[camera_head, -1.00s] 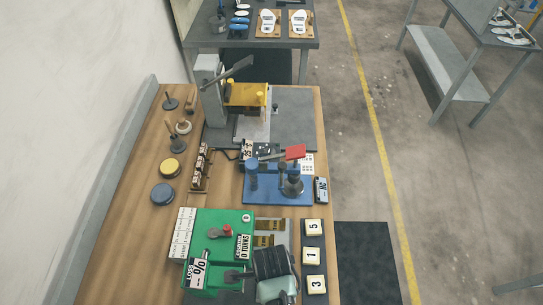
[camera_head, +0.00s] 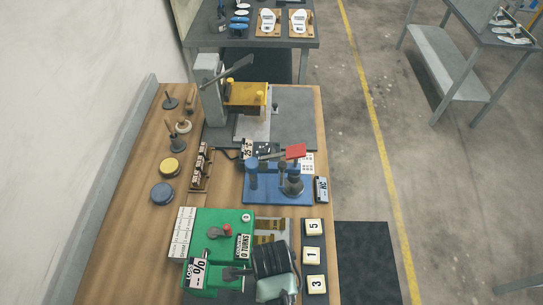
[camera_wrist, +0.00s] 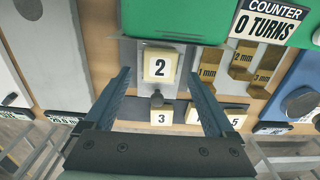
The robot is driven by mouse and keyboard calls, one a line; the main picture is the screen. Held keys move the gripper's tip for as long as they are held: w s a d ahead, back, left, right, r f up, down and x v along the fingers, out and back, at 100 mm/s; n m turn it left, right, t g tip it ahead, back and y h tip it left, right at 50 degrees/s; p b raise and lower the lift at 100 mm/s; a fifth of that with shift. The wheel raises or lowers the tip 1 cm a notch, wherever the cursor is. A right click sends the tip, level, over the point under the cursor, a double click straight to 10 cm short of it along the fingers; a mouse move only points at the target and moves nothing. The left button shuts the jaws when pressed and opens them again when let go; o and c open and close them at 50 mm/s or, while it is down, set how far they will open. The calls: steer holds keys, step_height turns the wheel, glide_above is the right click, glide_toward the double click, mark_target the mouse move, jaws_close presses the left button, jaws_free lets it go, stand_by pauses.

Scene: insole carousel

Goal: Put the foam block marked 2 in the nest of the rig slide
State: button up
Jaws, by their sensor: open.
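The foam block marked 2 (camera_wrist: 160,66) is pale with a cream top. In the wrist view it sits upright on the grey rig slide (camera_wrist: 150,43), in front of the green rig body (camera_wrist: 215,14). A dark knob (camera_wrist: 156,98) is on the near side of the block. My gripper (camera_wrist: 160,76) is open, with one finger on each side of the block and a gap to each. Whether the block is fully seated in the nest I cannot tell. In the head view my arm end (camera_head: 272,265) hides the block and slide beside the green rig (camera_head: 212,228).
A dark tray holds the blocks 5 (camera_head: 314,227), 1 (camera_head: 313,255) and 3 (camera_head: 317,284) at the right bench edge. Brass gauge pieces (camera_wrist: 250,65) lie beside the slide. A blue fixture (camera_head: 270,185) stands behind the rig. The counter (camera_wrist: 268,24) reads 0 TURNS.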

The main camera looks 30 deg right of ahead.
step_height(320, 180, up, 10)
steer(key=shift+r+b, duration=0.25)
steer(key=shift+b, duration=0.15)
